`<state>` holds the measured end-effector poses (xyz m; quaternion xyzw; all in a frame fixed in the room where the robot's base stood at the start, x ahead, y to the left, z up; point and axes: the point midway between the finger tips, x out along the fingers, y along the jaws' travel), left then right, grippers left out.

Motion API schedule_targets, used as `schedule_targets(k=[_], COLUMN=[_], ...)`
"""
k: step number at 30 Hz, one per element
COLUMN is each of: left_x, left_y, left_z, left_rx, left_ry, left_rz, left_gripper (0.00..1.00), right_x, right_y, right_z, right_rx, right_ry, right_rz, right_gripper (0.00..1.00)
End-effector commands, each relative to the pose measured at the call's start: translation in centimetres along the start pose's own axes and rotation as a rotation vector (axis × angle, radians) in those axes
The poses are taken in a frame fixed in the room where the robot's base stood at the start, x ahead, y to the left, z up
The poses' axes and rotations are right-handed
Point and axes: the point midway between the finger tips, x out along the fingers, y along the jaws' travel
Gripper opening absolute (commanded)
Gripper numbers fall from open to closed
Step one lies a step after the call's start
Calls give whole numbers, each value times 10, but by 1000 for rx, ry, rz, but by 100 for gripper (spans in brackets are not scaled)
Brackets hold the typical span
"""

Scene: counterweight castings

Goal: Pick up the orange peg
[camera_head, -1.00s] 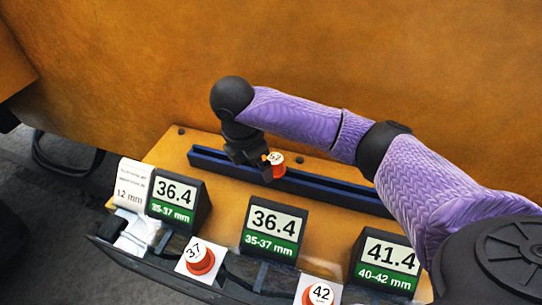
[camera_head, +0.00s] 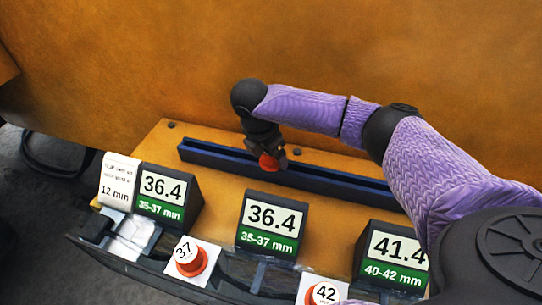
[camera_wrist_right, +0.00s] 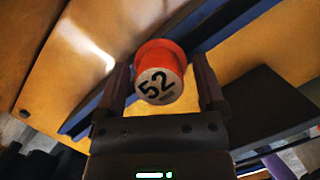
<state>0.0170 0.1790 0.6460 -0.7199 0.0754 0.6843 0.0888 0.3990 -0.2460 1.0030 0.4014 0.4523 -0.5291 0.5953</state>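An orange-red peg (camera_head: 268,162) stands at the dark blue slotted rail (camera_head: 330,182). In the wrist view the same peg (camera_wrist_right: 160,70) shows a pale top marked 52. My right gripper (camera_head: 267,153) is over this peg, with one finger on each side of it. In the wrist view the fingers of this gripper (camera_wrist_right: 165,85) look open, with narrow gaps to the peg. Two similar orange-red pegs, marked 37 (camera_head: 192,262) and 42 (camera_head: 322,294), stand on white squares at the front. My left gripper is not in view.
Black display blocks reading 36.4 (camera_head: 165,196), 36.4 (camera_head: 271,226) and 41.4 (camera_head: 392,258) stand between the rail and the front edge. A white 12 mm label (camera_head: 118,180) is at left. A large orange-brown wall (camera_head: 120,60) rises behind.

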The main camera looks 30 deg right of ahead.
Motion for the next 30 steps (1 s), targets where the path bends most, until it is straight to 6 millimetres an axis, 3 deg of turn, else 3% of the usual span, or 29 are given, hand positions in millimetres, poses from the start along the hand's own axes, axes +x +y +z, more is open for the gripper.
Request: schedule_targets(k=[1,12,20,27,30], left_x=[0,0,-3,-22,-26], left_y=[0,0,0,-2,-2], left_z=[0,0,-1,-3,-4], left_rx=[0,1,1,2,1], left_ry=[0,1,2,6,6], left_rz=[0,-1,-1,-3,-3], left_gripper=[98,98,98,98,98], right_x=[0,0,-9,-70,-88], right_y=[0,0,1,1,1], right_z=[0,0,2,19,24], right_rx=[0,0,1,1,1], right_ry=[0,0,1,2,1], right_rz=[0,1,3,6,4], right_gripper=[76,0,0,0,0])
